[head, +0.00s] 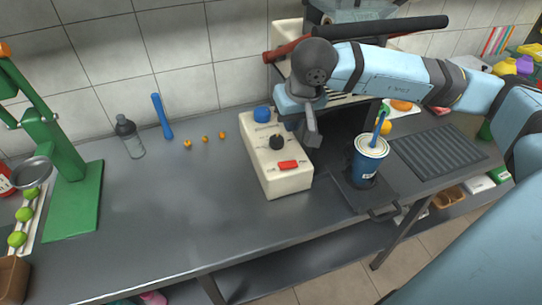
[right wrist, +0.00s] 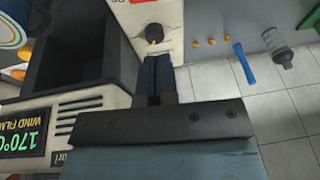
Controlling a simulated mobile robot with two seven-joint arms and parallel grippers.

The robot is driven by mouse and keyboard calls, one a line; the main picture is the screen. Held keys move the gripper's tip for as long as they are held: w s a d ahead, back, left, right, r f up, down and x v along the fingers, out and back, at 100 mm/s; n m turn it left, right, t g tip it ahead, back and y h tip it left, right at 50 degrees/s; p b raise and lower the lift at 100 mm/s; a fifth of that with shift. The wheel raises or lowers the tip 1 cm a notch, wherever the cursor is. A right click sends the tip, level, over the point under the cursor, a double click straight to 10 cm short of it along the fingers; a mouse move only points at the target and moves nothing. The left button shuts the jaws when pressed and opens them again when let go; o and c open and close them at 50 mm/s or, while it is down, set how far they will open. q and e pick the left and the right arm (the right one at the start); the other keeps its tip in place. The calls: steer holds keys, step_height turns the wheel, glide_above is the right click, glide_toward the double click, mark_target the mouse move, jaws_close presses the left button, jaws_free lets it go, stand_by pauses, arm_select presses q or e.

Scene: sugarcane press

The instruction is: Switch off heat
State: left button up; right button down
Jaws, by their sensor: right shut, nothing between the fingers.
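A cream control box (head: 283,182) stands on the counter in the head view. It carries a blue knob (head: 262,114), a black knob (head: 277,143) and a red switch (head: 288,165). My right gripper (head: 312,138) is shut and empty, just right of the box's upper part. In the right wrist view its closed fingers (right wrist: 156,66) point at the black knob (right wrist: 154,33) and look very close to it; whether they touch is unclear. A screen (right wrist: 28,130) on a machine reads 170°C in green. My left gripper is not in view.
A blue cup with a lid and straw (head: 369,158) stands on a dark tray right of the box. A green press (head: 70,180) stands far left. The counter between is clear.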

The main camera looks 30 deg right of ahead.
mark_target(278, 162)
steer(key=shift+d+r, duration=0.1)
steer(key=shift+d, duration=0.15)
steer(key=x, duration=1.2)
steer(key=shift+s+a+f+p, duration=0.1)
steer(key=shift+a+f+p, duration=0.15)
steer(key=shift+f+p, duration=0.15)
steer(key=shift+a+f, duration=0.1)
steer(key=shift+f, duration=0.55)
